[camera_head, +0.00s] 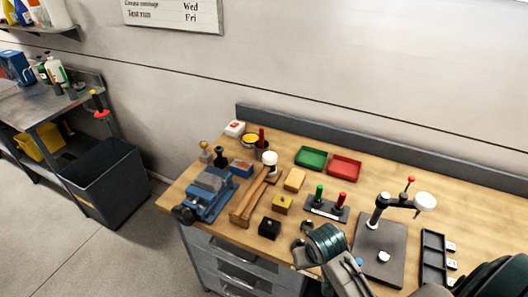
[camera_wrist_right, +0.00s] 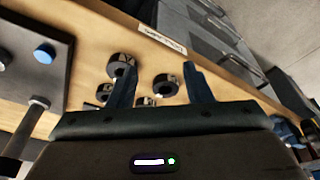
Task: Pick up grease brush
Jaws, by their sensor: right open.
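A dark red upright handle (camera_head: 262,136), probably the grease brush, stands in or beside a small tin (camera_head: 251,141) with a yellow top, at the back left of the workbench. Its bristle end is not visible. My right gripper (camera_wrist_right: 158,80) is open, with its two blue fingers apart over the bench's front edge. Several dark rings (camera_wrist_right: 122,65) lie below and around the fingers, and nothing is clearly held. In the head view my right wrist is at the front of the bench, well apart from the red handle. My left gripper is not in view.
The workbench (camera_head: 185,192) holds a blue vise (camera_head: 208,190), a wooden-handled mallet (camera_head: 250,198), a green tray (camera_head: 311,157), a red tray (camera_head: 344,167), and a stand with green and red handles (camera_head: 327,208). A grey plate (camera_head: 380,250) with a post lies at right.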

